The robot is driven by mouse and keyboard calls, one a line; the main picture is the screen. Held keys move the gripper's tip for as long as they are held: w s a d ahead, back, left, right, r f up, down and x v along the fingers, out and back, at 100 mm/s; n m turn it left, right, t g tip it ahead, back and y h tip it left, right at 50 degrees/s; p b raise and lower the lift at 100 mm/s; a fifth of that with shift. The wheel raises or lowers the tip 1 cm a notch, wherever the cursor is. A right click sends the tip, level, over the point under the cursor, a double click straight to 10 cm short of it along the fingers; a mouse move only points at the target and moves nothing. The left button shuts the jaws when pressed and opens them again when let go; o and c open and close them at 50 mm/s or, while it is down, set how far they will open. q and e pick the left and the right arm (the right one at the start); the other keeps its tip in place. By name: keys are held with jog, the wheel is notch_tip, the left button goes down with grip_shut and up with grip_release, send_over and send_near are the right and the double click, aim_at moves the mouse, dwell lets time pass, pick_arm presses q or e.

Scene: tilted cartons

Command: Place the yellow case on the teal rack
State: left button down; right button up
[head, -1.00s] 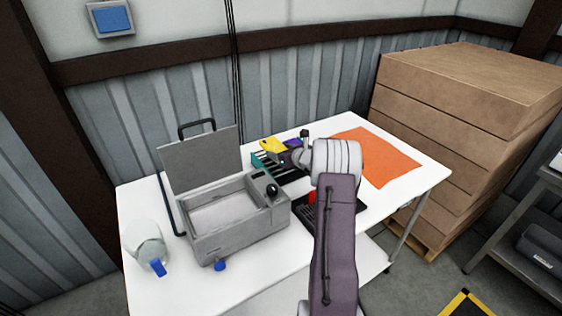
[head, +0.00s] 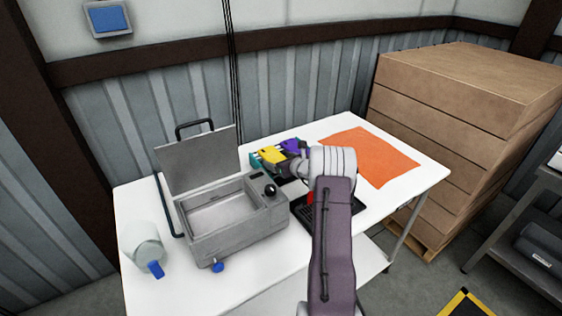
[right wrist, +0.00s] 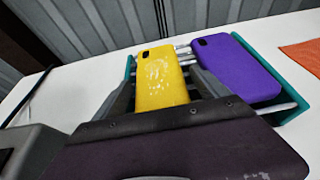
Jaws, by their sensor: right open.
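The yellow case (head: 269,155) rests on the teal rack (head: 255,161), tilted, to the left of a purple case (head: 291,145). In the right wrist view the yellow case (right wrist: 160,82) lies against the rack's pale rods, and the purple case (right wrist: 236,68) is beside it. The rack's teal end (right wrist: 292,108) shows at the right. My right gripper (head: 285,162) is at the rack. In the right wrist view its open fingers (right wrist: 160,88) are on either side of the yellow case, whose lower end is hidden by the gripper. My left gripper is not in view.
A grey box (head: 235,235) with a raised lid stands left of the rack. A clear container (head: 143,243) with a blue tap is at the far left. A dark tray (head: 298,210) with something red is partly behind my arm. An orange cloth (head: 372,157) lies flat at right.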

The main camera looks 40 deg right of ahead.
jog(key=shift+a+r, duration=0.1)
jog(key=shift+r, duration=0.05)
jog(key=v, duration=1.2)
jog(key=shift+b, duration=0.4)
